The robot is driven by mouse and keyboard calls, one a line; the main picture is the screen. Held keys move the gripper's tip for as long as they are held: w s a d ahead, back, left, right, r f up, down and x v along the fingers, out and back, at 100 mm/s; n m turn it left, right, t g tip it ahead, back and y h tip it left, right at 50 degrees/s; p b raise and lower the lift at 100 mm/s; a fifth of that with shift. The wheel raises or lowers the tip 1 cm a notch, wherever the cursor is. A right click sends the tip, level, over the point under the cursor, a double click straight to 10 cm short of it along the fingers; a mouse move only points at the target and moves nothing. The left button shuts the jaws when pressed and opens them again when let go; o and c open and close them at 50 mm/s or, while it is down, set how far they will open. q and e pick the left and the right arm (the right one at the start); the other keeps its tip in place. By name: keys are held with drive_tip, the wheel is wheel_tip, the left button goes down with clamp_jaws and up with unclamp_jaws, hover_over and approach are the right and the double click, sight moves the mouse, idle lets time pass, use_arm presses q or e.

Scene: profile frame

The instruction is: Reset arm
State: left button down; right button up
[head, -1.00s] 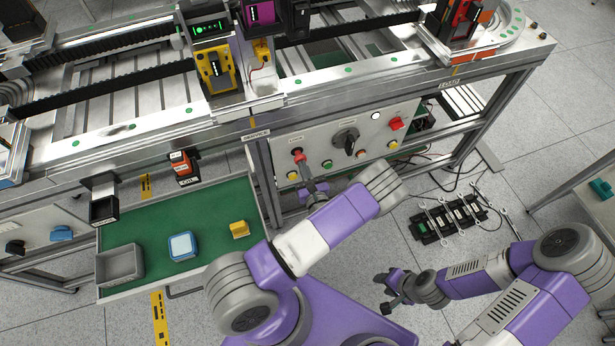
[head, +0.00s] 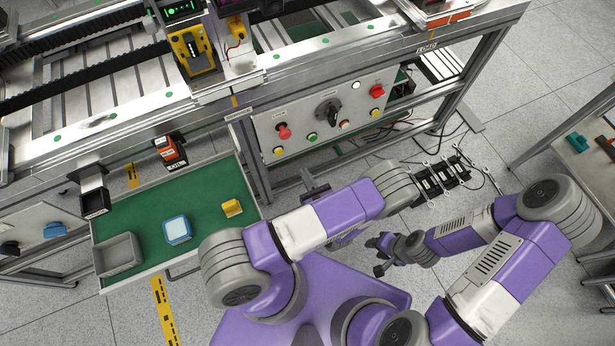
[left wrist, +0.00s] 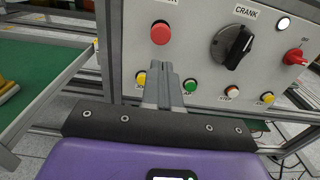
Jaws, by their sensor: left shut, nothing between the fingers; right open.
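The control panel (head: 330,115) on the bench front holds a red mushroom button (head: 284,132), a black rotary crank switch (head: 328,112) and several small coloured buttons. My left gripper (head: 308,178) is below and in front of the panel, apart from it, with its forearm partly hidden by the upper arm. In the left wrist view its fingers (left wrist: 162,78) are shut and empty. They point toward the panel, below the red button (left wrist: 160,33). My right gripper (head: 378,256) is open and empty above the floor at the lower middle.
A green-lined drawer (head: 200,205) stands out at the left, holding a grey bin (head: 118,256), a blue-white block (head: 177,230) and a yellow block (head: 231,207). A black rack with wrenches (head: 440,182) lies on the floor. A side table (head: 590,170) stands at the right.

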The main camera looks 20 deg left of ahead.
use_arm(q)
drive_tip(key=shift+s+d, duration=0.4)
drive_tip(key=shift+d, duration=0.05)
idle(0.3)
